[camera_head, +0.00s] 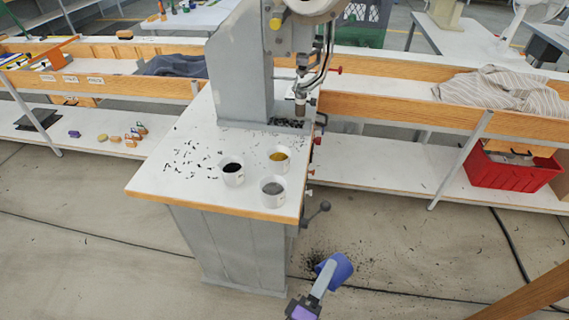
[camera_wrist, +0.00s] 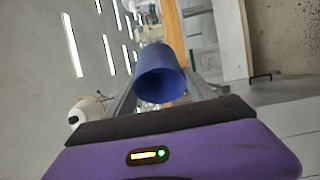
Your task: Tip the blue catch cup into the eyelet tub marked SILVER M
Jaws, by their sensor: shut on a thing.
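The blue catch cup (camera_head: 339,268) is held tilted by my gripper (camera_head: 325,275), over the floor in front of the press table and to its right. In the wrist view the cup (camera_wrist: 161,78) shows its open mouth towards the camera; I cannot make out any contents. Three white tubs stand on the table: one with dark contents (camera_head: 233,175), one with gold contents (camera_head: 279,160) and one with grey-silver contents (camera_head: 272,192) nearest the front edge. Their markings are too small to read, so I cannot confirm which is SILVER M. My gripper is apart from all three.
The grey eyelet press (camera_head: 240,70) rises behind the tubs on the white table (camera_head: 160,185). A lever with a dark knob (camera_head: 324,206) sticks out at the table's right side. Dark bits lie scattered on the tabletop and floor. A red crate (camera_head: 510,170) is at right.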

